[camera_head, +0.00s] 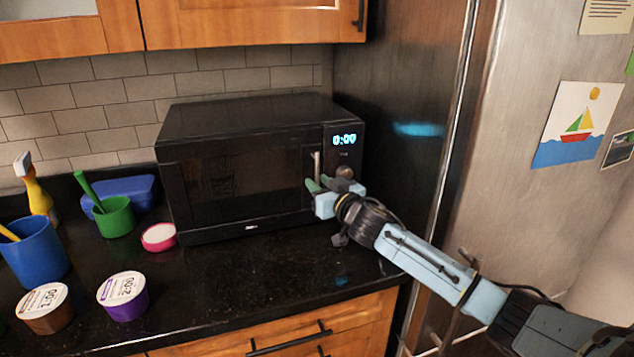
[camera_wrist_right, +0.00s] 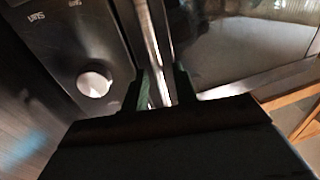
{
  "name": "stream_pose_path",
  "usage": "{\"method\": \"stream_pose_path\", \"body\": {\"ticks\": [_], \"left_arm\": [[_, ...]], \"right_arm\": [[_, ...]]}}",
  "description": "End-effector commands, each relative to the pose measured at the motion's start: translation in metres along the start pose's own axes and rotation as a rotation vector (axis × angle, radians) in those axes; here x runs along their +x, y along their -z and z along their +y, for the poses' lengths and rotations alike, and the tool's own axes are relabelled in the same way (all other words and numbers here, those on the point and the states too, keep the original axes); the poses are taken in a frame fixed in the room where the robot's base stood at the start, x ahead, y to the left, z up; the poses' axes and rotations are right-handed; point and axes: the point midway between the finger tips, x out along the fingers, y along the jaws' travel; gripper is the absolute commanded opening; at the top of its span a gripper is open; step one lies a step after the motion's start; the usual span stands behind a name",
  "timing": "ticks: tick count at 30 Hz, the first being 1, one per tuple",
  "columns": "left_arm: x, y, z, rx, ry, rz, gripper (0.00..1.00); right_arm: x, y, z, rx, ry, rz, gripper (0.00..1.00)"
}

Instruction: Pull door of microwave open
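The black microwave (camera_head: 240,112) stands on the dark counter with its door (camera_head: 245,180) shut. The upright metal door handle (camera_head: 317,163) is at the door's right side, beside the control panel. My right gripper (camera_head: 320,185) is at the lower part of the handle. In the right wrist view the handle (camera_wrist_right: 147,35) runs down between the two green-tipped fingers (camera_wrist_right: 163,85). The fingers stand apart on either side of it, with a small gap showing. The handle's lower end is hidden by the gripper. My left gripper is not in view.
A steel fridge (camera_head: 540,130) stands close on the right. Left of the microwave are a pink-rimmed dish (camera_head: 158,237), a green cup (camera_head: 114,217), a blue cup (camera_head: 35,252) and two lidded tubs, one purple (camera_head: 124,300). The counter (camera_head: 260,275) before the door is clear.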

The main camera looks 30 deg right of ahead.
Motion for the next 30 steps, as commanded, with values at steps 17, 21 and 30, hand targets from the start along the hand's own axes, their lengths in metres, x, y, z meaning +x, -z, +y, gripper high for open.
{"method": "stream_pose_path", "body": {"ticks": [17,21,30], "left_arm": [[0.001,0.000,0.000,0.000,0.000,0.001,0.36],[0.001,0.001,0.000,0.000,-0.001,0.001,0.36],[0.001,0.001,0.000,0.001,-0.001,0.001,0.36]], "right_arm": [[0.016,0.000,0.000,0.000,0.001,0.000,0.23],[0.016,0.000,0.000,0.000,0.001,0.000,0.05],[0.016,0.000,0.000,0.000,0.001,0.000,0.00]]}}
